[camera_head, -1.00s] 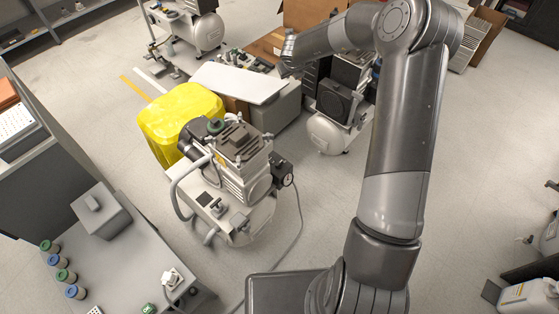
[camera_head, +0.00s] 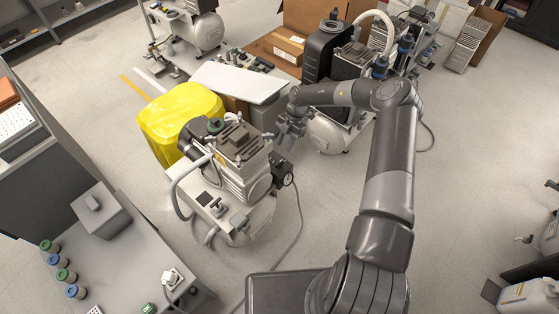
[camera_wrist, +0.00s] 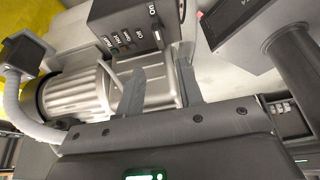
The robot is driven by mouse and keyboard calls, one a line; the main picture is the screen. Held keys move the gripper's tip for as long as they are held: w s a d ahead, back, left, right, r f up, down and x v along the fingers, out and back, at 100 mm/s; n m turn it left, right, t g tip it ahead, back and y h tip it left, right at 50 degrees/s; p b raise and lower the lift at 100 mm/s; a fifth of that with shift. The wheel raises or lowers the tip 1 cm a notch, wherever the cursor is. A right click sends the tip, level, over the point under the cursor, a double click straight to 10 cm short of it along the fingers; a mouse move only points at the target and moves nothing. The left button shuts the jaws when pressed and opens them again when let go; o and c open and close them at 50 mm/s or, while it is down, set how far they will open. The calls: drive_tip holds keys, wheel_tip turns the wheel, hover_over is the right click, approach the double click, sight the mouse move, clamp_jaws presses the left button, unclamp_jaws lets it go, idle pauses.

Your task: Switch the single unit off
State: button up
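In the wrist view, a dark box (camera_wrist: 112,18) with white lettering and a small lever or knob (camera_wrist: 156,30) shows beyond the fingers, beside a ribbed metal cylinder (camera_wrist: 75,95). My gripper (camera_wrist: 160,75) is open, its two fingers apart with nothing held. The switch position cannot be read.
A yellow cover (camera_head: 180,115) is behind the unit at left. More compressors stand behind, one (camera_head: 327,130) close behind my gripper. A grey bench (camera_head: 120,260) with small jars is at front left. A cable (camera_head: 300,215) lies on the floor. Open floor is at right.

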sight(279, 163)
drive_tip(key=x, duration=0.9)
drive_tip(key=shift+f, duration=0.2)
clamp_jaws()
